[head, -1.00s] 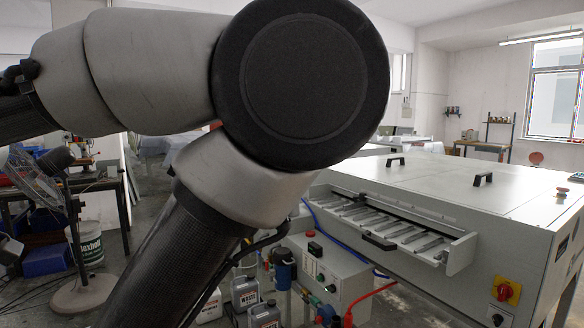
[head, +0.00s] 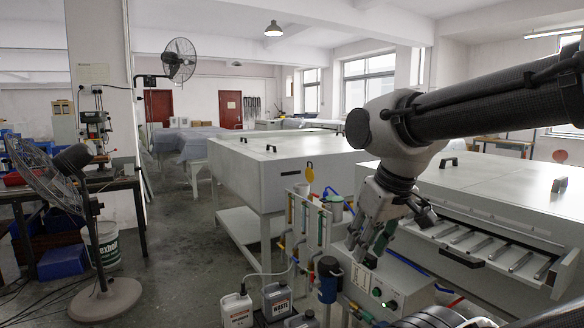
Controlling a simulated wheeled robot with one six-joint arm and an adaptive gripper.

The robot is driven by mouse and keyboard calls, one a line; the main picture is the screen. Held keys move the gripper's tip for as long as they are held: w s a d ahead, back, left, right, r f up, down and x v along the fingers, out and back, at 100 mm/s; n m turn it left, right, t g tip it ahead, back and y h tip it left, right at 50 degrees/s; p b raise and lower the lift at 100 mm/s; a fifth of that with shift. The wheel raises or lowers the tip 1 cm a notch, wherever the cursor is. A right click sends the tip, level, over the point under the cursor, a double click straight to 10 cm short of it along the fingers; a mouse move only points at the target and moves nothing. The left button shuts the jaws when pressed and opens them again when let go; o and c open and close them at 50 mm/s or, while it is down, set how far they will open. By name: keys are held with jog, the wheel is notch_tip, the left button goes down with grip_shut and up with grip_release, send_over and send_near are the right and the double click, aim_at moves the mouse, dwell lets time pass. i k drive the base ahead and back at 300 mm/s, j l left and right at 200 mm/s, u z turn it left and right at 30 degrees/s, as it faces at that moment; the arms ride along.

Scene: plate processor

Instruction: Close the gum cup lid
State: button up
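A small pale cup (head: 335,206) with a greenish rim stands among the pipes and valves at the corner of the machine, in the middle of the head view. An upright yellow rounded piece (head: 309,173) stands just left of it and higher. I cannot tell whether this piece is the cup's lid. My gripper (head: 366,256) hangs to the right of the cup and lower in the picture, apart from it, above the grey control box. Its fingers are small and dark at this angle, and I cannot tell how far apart they are. I see nothing held.
A grey control box (head: 378,291) with knobs sits below my gripper. A blue filter (head: 328,279) and several canisters (head: 277,299) stand to its left. White machines (head: 262,171) stand behind and to the right. A fan (head: 95,245) stands at left; the floor between is clear.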

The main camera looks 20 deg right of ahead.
aim_at(309, 173)
jog(key=z, duration=0.75)
jog(key=i+j+z, duration=0.1)
jog(key=i+j, duration=0.75)
